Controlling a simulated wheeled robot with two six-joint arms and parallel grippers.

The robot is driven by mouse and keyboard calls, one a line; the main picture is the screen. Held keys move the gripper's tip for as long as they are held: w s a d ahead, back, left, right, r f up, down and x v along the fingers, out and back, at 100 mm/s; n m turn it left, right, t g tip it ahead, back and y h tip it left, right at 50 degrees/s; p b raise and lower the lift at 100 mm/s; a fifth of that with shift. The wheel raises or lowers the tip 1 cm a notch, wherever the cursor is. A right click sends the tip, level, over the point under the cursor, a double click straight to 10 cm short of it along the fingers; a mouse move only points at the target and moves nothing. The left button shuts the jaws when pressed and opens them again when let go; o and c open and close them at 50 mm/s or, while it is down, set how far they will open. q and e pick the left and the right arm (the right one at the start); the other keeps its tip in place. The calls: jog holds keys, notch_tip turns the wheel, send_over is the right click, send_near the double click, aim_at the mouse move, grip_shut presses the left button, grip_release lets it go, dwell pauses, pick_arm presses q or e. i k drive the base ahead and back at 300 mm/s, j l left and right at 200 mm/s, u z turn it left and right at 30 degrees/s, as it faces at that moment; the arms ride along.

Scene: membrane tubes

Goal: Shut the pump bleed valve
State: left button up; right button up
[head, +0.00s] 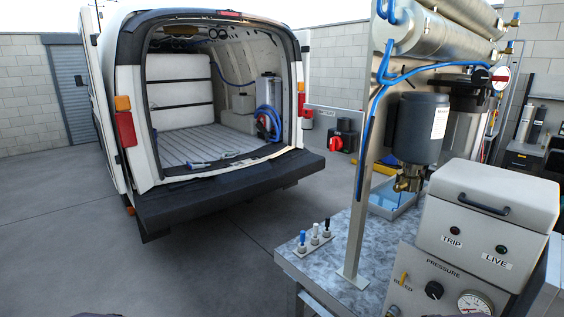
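A small yellow lever (404,278) sticks up at that label, tilted slightly. A small brass-coloured fitting (392,311) shows below it at the bottom edge. Whether the valve is open or shut cannot be told from this view. A dark pump motor (421,128) with a brass fitting (409,179) under it hangs on the frame above. Neither of my grippers is in view.
A black knob (434,290) and a pressure gauge (474,303) sit right of the lever. A grey box (488,222) with TRIP and LIVE lamps stands above. A metal post (362,210) and three small valves (315,234) stand on the bench. The van (205,110) is open at left.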

aim_at(404, 275)
jog(key=z, duration=1.4)
